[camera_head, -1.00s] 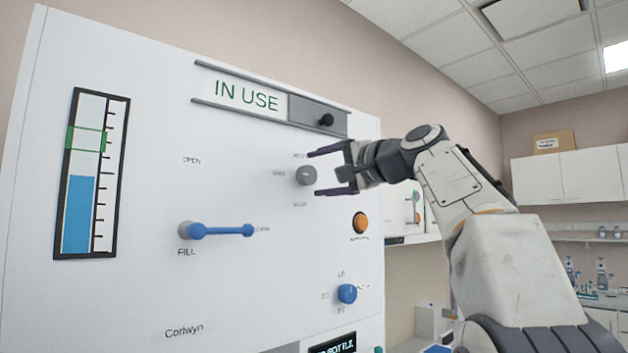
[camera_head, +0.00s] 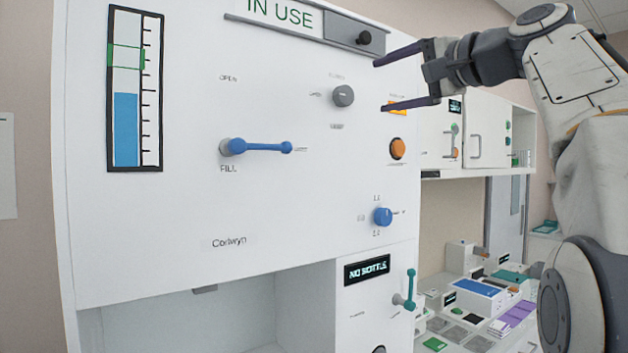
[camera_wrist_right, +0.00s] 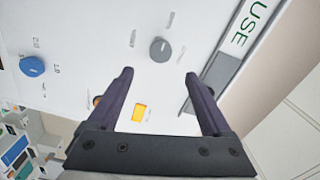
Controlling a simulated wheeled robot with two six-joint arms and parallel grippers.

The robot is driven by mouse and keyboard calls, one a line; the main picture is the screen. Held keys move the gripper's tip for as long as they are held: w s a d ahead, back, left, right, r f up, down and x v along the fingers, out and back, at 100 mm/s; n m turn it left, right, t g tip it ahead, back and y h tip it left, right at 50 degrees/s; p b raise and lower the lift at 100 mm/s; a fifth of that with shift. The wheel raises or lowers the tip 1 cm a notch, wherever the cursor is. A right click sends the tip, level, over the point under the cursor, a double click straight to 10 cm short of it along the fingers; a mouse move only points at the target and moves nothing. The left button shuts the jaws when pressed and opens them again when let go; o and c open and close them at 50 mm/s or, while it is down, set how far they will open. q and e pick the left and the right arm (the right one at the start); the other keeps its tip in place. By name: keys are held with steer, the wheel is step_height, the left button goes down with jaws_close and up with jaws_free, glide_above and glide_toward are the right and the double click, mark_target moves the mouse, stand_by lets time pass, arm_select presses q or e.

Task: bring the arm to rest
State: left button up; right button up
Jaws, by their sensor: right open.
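My right gripper (camera_head: 380,86) is open and empty in front of the upper right part of a white panel (camera_head: 190,230). A grey knob (camera_head: 343,96) on the panel lies left of its fingertips in the head view. In the right wrist view the two dark fingers (camera_wrist_right: 158,85) are spread apart, with the grey knob (camera_wrist_right: 160,49) seen beyond the gap between them. Nothing is held. My right arm (camera_head: 585,80) comes in from the right edge. My left gripper is not in view.
The panel carries an IN USE sign (camera_head: 283,14), a level gauge (camera_head: 135,90), a blue lever (camera_head: 255,146), an orange button (camera_head: 398,149) and a blue knob (camera_head: 383,216). Below is a NO BOTTLE display (camera_head: 367,270) beside an open bay. A cluttered bench (camera_head: 465,340) stands at lower right.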

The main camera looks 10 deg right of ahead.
steer(key=w+a+f+n+g, duration=0.1)
steer(key=w+a+f+g, duration=0.1)
steer(key=a+f, duration=0.45)
steer(key=w+a+f+n+g, duration=0.1)
steer(key=w+a+f+g, duration=0.2)
steer(key=f, duration=0.6)
steer(key=s+a+f+n+g, duration=0.25)
steer(key=a+f, duration=0.35)
steer(key=f, duration=0.4)
steer(key=s+a+f+n+g, duration=0.2)
steer(key=s+a+f+g, duration=0.15)
steer(key=a+f, duration=0.45)
steer(key=s+a+f+n+g+h+b, duration=0.15)
steer(key=s+f+n+g, duration=0.35)
steer(key=s+f, duration=0.9)
steer(key=s+d+f+n+g+h, duration=0.1)
steer(key=s+d+f+n+h, duration=0.2)
steer(key=s+f+n, duration=0.4)
steer(key=s+f, duration=0.5)
steer(key=f, duration=0.2)
steer(key=shift+h, duration=0.35)
